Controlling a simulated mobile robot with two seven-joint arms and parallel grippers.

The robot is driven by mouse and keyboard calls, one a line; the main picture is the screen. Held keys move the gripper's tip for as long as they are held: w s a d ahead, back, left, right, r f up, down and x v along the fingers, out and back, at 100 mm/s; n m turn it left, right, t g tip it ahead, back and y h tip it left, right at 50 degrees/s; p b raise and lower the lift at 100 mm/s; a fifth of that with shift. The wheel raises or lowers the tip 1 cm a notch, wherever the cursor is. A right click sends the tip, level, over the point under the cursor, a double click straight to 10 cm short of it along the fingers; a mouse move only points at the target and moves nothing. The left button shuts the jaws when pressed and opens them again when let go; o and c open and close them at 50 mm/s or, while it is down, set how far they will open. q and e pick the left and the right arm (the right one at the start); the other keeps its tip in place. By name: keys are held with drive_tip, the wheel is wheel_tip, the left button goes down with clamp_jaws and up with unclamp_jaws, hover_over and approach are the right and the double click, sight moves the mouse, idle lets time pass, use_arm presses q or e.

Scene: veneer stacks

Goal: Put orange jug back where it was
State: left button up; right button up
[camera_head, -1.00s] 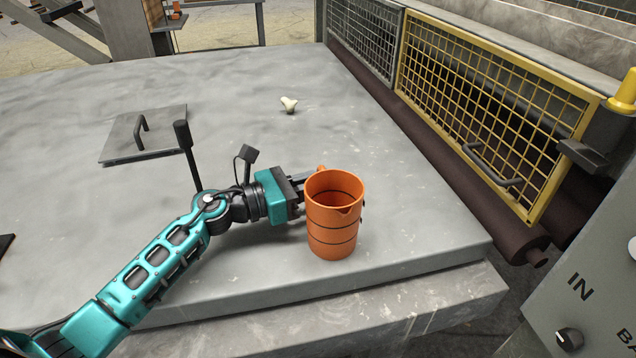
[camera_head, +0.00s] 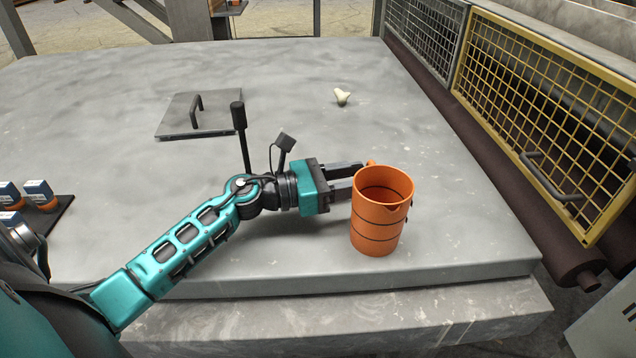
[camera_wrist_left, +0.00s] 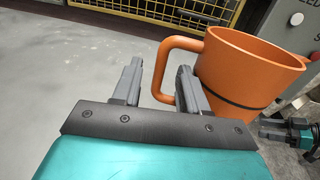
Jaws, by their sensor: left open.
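The orange jug (camera_head: 378,232) stands upright on the grey slab (camera_head: 450,215), near its front edge. It has dark rings around it. My left gripper (camera_head: 348,178) is open just left of the jug, with its fingers pointing at it. In the left wrist view, the jug (camera_wrist_left: 245,75) is beyond the fingertips, its handle showing in the gap between the two fingers of my left gripper (camera_wrist_left: 160,80). I cannot tell whether a finger touches the handle.
A flat metal plate with a handle (camera_head: 200,118) and a small pale object (camera_head: 341,96) lie farther back on the slab. Blue-and-orange items (camera_head: 38,192) sit on a dark mat at the left. A yellow mesh guard (camera_head: 540,110) and dark rollers border the right. The slab's middle is clear.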

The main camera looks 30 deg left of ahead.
use_arm(q)
drive_tip(key=b+v, duration=0.1)
drive_tip(key=v, duration=0.8)
drive_tip(key=shift+s+a, duration=0.15)
drive_tip(key=shift+s, duration=0.05)
